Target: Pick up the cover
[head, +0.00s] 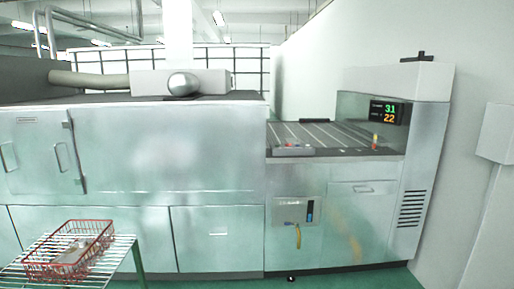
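A red wire basket (30,264) stands on a wire-shelf rack at the lower left of the head view. A pale grey metal part (72,255) lies in it, partly hidden by the basket's wires. It may be the cover, but it is too small and blurred to tell its shape. My gripper is not in view.
The wire rack (122,246) has green legs and stands before a long pale machine (165,150). To the right is a slatted conveyor (318,135) beside a cabinet with a lit display (388,113). A small dark object (291,279) is on the green floor, which is otherwise clear.

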